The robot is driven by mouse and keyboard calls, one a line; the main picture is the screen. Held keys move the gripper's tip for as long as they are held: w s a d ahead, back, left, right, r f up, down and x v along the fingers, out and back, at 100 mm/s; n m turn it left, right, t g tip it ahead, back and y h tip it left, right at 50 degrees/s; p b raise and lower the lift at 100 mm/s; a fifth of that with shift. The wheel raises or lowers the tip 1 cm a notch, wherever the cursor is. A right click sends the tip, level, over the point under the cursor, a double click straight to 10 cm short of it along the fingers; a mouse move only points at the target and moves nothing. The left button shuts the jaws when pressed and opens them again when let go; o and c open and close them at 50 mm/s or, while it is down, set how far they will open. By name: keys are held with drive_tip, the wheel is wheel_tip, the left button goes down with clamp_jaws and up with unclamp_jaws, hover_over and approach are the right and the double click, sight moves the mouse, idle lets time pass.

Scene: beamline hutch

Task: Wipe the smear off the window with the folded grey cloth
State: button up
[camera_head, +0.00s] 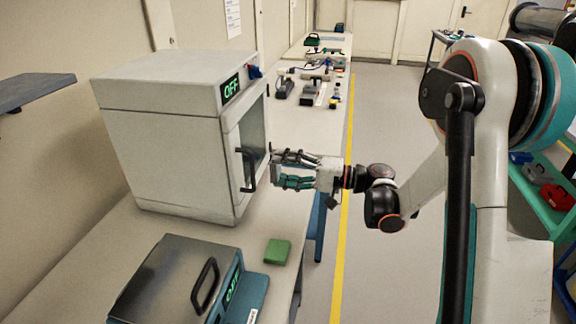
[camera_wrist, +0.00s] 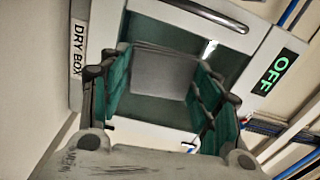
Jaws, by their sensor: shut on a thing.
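My gripper (camera_head: 276,169) is at the door side of the white dry box (camera_head: 160,150), with its fingers pointing at the door. In the wrist view my gripper (camera_wrist: 160,88) is shut on the folded grey cloth (camera_wrist: 162,76), which lies flat between the teal fingers. The cloth is in front of the dark door window (camera_wrist: 150,110); I cannot tell whether it touches the glass. The window (camera_head: 252,128) shows at a steep angle in the head view. A small pale spot shows on the glass in the wrist view; I cannot tell whether it is the smear or a glare.
A dark door handle (camera_head: 247,169) stands out beside my gripper. A green block (camera_head: 277,252) and a grey-lidded device (camera_head: 180,280) are on the bench in front. Several small tools lie farther back. The floor aisle to the right is clear.

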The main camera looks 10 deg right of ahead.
drive_tip(key=shift+x, duration=2.3)
drive_tip(key=shift+x, duration=0.95)
drive_tip(key=shift+w+d, duration=0.1)
drive_tip(key=shift+w, duration=0.05)
drive_tip(key=w, duration=0.1)
drive_tip(key=w+d, duration=0.1)
drive_tip(key=w, duration=0.1)
drive_tip(key=shift+w+d, duration=0.15)
drive_tip(key=shift+w, duration=0.1)
drive_tip(key=shift+s, duration=0.15)
drive_tip(key=shift+s+a, duration=0.45)
drive_tip(key=shift+s, duration=0.4)
drive_tip(key=shift+s+a, duration=0.45)
drive_tip(key=shift+s, duration=0.4)
